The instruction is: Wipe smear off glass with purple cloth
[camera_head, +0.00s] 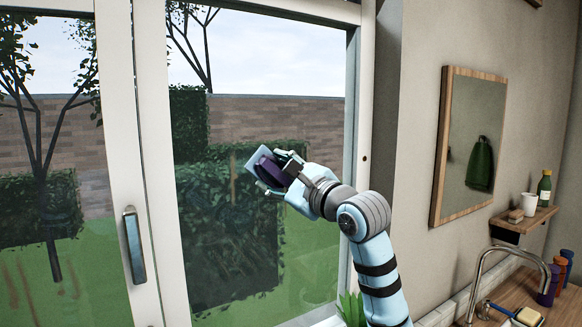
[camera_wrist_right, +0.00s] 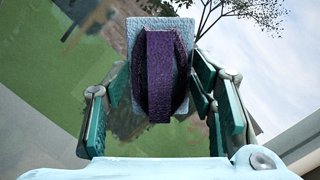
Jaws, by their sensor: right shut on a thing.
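My right gripper (camera_head: 277,178) is shut on the purple cloth (camera_head: 268,168), which looks like a thick purple grip on a flat pale-blue pad. In the right wrist view, the purple cloth (camera_wrist_right: 159,75) sits between the teal fingers of the right gripper (camera_wrist_right: 160,100). The pad is tilted and in front of the right pane of the window glass (camera_head: 280,90); I cannot tell whether it touches. Faint brownish streaks, perhaps the smear (camera_head: 72,277), show low on the left pane. Faint pale streaks also show low on the right pane. My left gripper is not in view.
A window handle (camera_head: 134,245) sticks out from the frame between the panes. On the right are a mirror (camera_head: 468,145), a small shelf (camera_head: 525,222) with a cup and bottle, and a counter (camera_head: 560,312) with a curved tap (camera_head: 500,255). A plant (camera_head: 352,308) stands low by the window.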

